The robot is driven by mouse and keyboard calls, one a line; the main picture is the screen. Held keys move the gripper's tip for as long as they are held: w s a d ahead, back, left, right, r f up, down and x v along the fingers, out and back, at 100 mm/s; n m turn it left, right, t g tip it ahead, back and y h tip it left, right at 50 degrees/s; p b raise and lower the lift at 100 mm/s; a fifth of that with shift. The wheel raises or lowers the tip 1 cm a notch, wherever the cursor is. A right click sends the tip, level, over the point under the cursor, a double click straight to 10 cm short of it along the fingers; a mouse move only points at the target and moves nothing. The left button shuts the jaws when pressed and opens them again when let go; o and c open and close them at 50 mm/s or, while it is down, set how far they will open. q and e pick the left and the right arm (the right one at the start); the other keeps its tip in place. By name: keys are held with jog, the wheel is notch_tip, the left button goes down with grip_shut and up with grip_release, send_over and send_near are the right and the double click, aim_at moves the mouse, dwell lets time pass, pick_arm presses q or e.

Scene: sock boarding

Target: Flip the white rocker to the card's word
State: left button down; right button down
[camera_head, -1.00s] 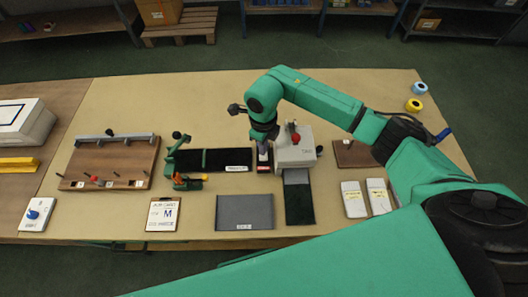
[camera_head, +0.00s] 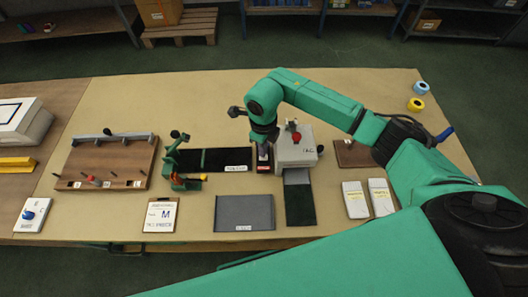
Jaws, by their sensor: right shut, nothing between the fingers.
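A clipboard card (camera_head: 160,217) with a large letter M lies at the front left of the table; its smaller print is too small to read. My right gripper (camera_head: 263,152) points down, shut and empty, over a small dark block with a red label (camera_head: 264,168). This block sits just left of a white box (camera_head: 294,153) with a red knob. I cannot make out the white rocker; the gripper hides part of this spot. I cannot tell whether the fingertips touch anything. My left gripper is not in view.
A green clamp fixture (camera_head: 180,165) stands left of a black strip. A grey mat (camera_head: 244,212) lies in front, with white packets (camera_head: 355,199) at right. A wooden board (camera_head: 107,163) and a white plate with a blue knob (camera_head: 32,214) are at left.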

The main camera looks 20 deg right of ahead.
jog(key=shift+f+b, duration=0.5)
jog(key=shift+f, duration=0.15)
jog(key=shift+r, duration=0.15)
notch_tip(320, 180, up, 7)
jog(key=p, duration=0.4)
dwell(0.6)
